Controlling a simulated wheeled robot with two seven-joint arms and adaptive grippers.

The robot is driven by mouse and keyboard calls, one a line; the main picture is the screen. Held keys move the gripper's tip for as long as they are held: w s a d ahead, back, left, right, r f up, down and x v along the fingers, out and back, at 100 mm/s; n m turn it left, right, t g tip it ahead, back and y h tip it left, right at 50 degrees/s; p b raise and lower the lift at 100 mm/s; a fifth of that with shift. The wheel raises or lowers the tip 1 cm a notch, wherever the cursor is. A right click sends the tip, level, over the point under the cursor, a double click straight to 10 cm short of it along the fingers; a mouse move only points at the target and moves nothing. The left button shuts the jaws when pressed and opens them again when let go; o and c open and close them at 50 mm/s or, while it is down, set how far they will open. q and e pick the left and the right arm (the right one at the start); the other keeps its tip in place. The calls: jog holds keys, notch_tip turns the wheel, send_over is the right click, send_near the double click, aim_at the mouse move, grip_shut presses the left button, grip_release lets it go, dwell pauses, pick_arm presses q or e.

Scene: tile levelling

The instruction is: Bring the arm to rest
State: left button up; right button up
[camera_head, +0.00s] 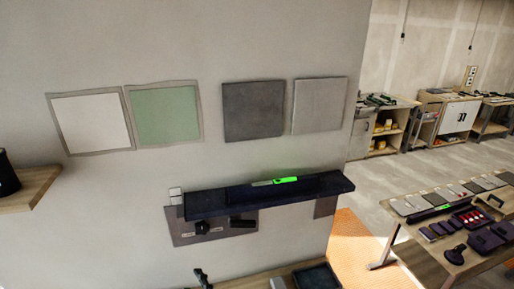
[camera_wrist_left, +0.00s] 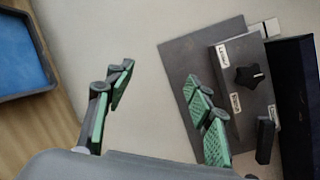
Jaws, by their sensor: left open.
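My left gripper (camera_wrist_left: 163,97) is open and empty in the left wrist view, its two green-padded fingers spread apart. In the head view only a small dark part, likely a fingertip (camera_head: 203,278), shows at the bottom edge, below the wall panel. A grey panel (camera_wrist_left: 180,65) with a black star knob (camera_wrist_left: 250,77) and small white labels lies beyond the right-hand finger. I cannot tell how far the finger is from it. My right gripper is in neither view.
A dark shelf (camera_head: 222,206) juts from the wall, bearing a bar with a glowing green part (camera_head: 285,180). White (camera_head: 91,123), green (camera_head: 165,116), dark grey (camera_head: 253,110) and light grey (camera_head: 319,106) tiles are on the wall. A blue-lined tray (camera_wrist_left: 22,55) is at left in the wrist view.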

pick_arm(q)
jog(key=s+a+f+n+g+h, duration=0.2)
jog(key=s+a+f+n+g, duration=0.25)
jog(key=a+f, duration=0.4)
jog(key=s+a+f+n+g+h, duration=0.25)
jog(key=s+a+f+n, duration=0.25)
jog(key=f, duration=0.6)
jog(key=s+a+f+n+g+h, duration=0.1)
jog(key=s+f+n+g+h, duration=0.1)
jog(key=s+f+n, duration=0.45)
jog(key=s+a+f+n+g+h, duration=0.2)
jog(key=s+f+h, duration=0.1)
jog(key=s, duration=0.6)
notch_tip(320, 180, down, 34)
jog(key=s+d+g+b, duration=0.1)
jog(key=d+b, duration=0.1)
jog(key=b, duration=0.3)
jog(key=s+f+g+b, duration=0.1)
jog(key=s+f+b, duration=0.3)
jog(key=s+f, duration=1.6)
notch_tip(320, 180, down, 3)
jog(key=shift+s+r+m+g, duration=0.1)
jog(key=shift+s+m+g, duration=0.1)
jog(key=shift+m+g, duration=0.2)
